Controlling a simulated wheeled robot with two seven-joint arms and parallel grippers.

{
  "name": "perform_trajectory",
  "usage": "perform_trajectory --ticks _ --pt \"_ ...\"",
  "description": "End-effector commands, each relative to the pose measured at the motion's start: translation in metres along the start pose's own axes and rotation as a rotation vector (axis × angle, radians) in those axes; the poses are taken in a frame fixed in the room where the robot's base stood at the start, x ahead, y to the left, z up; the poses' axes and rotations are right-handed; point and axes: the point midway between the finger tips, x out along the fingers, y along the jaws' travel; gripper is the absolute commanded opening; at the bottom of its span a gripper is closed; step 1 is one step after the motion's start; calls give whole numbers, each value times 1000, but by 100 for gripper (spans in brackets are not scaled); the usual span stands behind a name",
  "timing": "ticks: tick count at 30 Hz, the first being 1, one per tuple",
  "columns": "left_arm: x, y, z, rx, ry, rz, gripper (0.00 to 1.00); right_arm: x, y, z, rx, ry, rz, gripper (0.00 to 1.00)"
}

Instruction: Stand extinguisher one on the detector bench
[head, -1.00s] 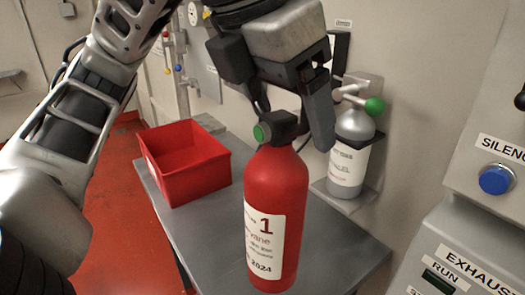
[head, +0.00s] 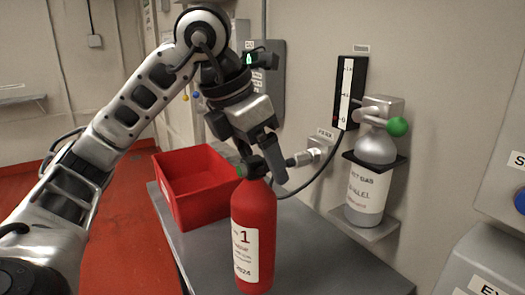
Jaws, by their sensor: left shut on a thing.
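Extinguisher one (head: 254,238) is a red cylinder with a white label reading 1 and a dark valve head with a green disc. It is upright over the grey bench (head: 330,262), near its front. My left gripper (head: 262,160) comes down from above and is shut on the extinguisher's valve head. My right gripper is not in view.
A red open bin (head: 185,195) stands on the bench to the left. A grey gas cylinder (head: 368,185) with a green knob stands in a wall bracket at the right. Grey cabinets (head: 490,255) edge the right side. The bench's right part is clear.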

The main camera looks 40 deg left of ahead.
Motion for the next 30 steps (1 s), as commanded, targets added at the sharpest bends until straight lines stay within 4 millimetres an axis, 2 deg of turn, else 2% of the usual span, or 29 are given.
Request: perform_trajectory --ticks 2,9,15,23,24,25,30 --pt "4 6 -1 -5 -9 4 12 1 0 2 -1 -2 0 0" --pt "28 5 -11 -3 -9 3 12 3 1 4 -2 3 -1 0" --pt "29 5 -11 -2 -13 3 12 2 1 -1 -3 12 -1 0" --pt "33 5 -12 -2 -12 3 12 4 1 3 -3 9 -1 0" --pt "35 4 -14 0 -1 1 92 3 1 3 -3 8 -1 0" --pt "35 4 -14 0 0 1 100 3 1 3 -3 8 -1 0" --pt "35 4 -14 0 0 1 100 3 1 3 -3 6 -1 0"
